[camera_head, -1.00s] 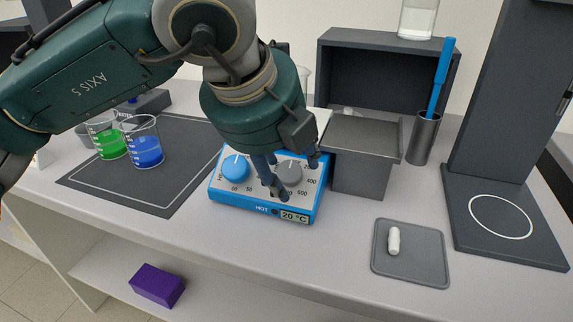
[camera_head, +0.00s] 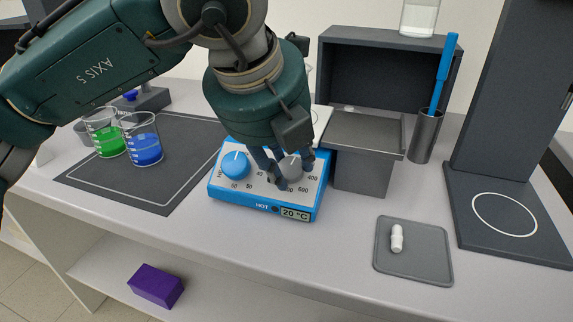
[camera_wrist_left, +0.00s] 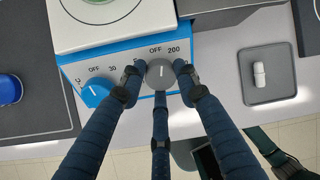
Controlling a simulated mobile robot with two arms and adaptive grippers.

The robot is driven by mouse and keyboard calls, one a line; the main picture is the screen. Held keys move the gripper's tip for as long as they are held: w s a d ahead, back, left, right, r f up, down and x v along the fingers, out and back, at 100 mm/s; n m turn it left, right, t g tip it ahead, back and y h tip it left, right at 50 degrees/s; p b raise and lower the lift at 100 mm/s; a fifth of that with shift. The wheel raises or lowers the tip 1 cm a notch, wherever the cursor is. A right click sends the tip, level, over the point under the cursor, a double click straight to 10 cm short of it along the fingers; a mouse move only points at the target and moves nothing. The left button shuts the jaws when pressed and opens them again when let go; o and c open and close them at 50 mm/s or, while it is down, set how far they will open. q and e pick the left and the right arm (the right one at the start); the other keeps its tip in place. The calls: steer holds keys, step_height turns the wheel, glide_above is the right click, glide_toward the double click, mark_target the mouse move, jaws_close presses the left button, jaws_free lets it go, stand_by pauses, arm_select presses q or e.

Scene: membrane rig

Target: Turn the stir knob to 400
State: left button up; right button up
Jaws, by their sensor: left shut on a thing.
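The stir knob is the grey knob (camera_head: 291,165) on the right of the blue hotplate's front panel (camera_head: 255,207). Its scale shows 400 and 600 in the head view. In the left wrist view the grey knob (camera_wrist_left: 160,74) sits between my fingertips, and its white line points up, roughly at OFF. 200 is printed to the right of OFF. My left gripper (camera_head: 281,172) reaches down from above and is shut on the knob, its fingers around the sides. The fingers hide part of the dial. My right gripper does not show.
A blue heat knob (camera_head: 235,165) is left of the stir knob. Beakers with green (camera_head: 107,142) and blue liquid (camera_head: 146,150) stand on a dark mat at left. A grey box (camera_head: 362,165) is close on the right. A tray (camera_head: 412,270) holds a white capsule-shaped piece (camera_head: 397,239).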

arm_select(q)
steer(key=m, duration=0.2)
steer(key=shift+s+d+f+m+b, duration=0.1)
steer(key=shift+f+m+b, duration=0.05)
steer(key=shift+m+b, duration=0.25)
steer(key=m, duration=0.2)
steer(key=shift+m+y, duration=0.3)
steer(key=shift+y, duration=0.1)
steer(key=m, duration=0.2)
steer(key=shift+m+b, duration=0.3)
steer(key=shift+b, duration=0.1)
steer(key=m, duration=0.2)
steer(key=shift+m+y, duration=0.3)
steer(key=shift+m+t, duration=0.3)
steer(key=shift+m, duration=1.5)
steer(key=shift+s+m, duration=0.1)
steer(key=shift+m, duration=0.2)
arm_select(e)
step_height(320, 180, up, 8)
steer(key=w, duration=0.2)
arm_select(q)
steer(key=shift+f, duration=0.1)
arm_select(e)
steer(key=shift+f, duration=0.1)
